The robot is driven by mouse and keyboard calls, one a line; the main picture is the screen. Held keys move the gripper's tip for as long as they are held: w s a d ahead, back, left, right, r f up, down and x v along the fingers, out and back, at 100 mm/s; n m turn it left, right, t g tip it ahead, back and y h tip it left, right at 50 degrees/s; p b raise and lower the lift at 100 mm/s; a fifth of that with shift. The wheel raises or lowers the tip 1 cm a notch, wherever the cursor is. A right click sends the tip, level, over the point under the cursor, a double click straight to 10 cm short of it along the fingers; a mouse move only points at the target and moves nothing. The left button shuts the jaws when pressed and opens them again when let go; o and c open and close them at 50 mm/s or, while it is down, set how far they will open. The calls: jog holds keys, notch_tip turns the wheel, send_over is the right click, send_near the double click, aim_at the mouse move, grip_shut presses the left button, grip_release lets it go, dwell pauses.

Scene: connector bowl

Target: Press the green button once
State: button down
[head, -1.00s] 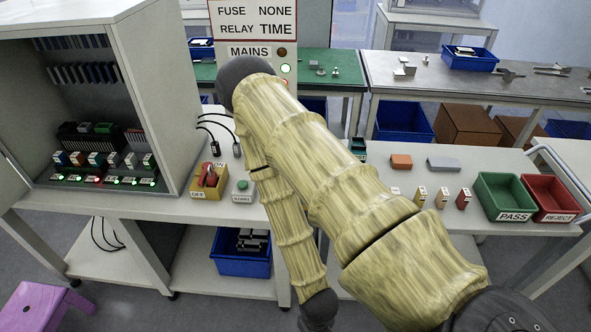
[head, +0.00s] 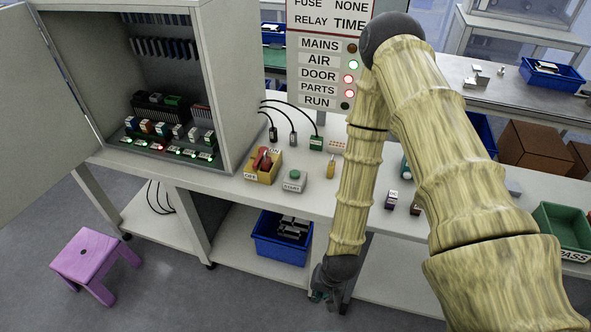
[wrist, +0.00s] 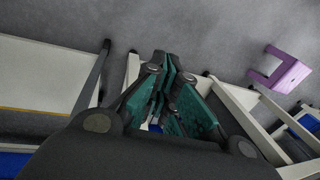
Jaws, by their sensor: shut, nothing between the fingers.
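The green button (head: 293,176) sits on a small grey box labelled START (head: 292,187), near the front edge of the white bench (head: 230,195). It is right of the yellow box with the red switch. My gripper (head: 326,297) hangs in front of the bench, below its top and to the lower right of the button, well apart from it. In the wrist view my gripper (wrist: 165,62) shows its green fingers together and empty, over the grey floor. The button does not show in the wrist view.
A yellow box with a red switch (head: 263,164) stands beside the START box. An open cabinet (head: 225,90) stands at left. A blue bin (head: 265,245) sits on the lower shelf. A purple stool (head: 85,255) stands on the floor. A status board (head: 318,72) stands behind.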

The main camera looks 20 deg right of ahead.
jog(key=w+a+r+m+t+y+p, duration=0.1)
jog(key=w+r+m, duration=0.3)
jog(key=w, duration=0.5)
notch_tip(320, 180, up, 24)
jog(key=m+t+y+p, duration=0.3)
jog(key=m+t+p, duration=0.15)
jog(key=m, duration=0.55)
send_over(293, 175)
jog(key=shift+w+r+b, duration=0.1)
jog(key=shift+r+b, duration=0.05)
jog(key=shift+b, duration=0.25)
jog(key=shift+n, duration=0.3)
jog(key=shift+f+b, duration=2.95)
jog(key=shift+f, duration=1.5)
jog(key=shift+f, duration=0.1)
jog(key=shift+f+b, duration=0.3)
jog(key=shift+b, duration=0.1)
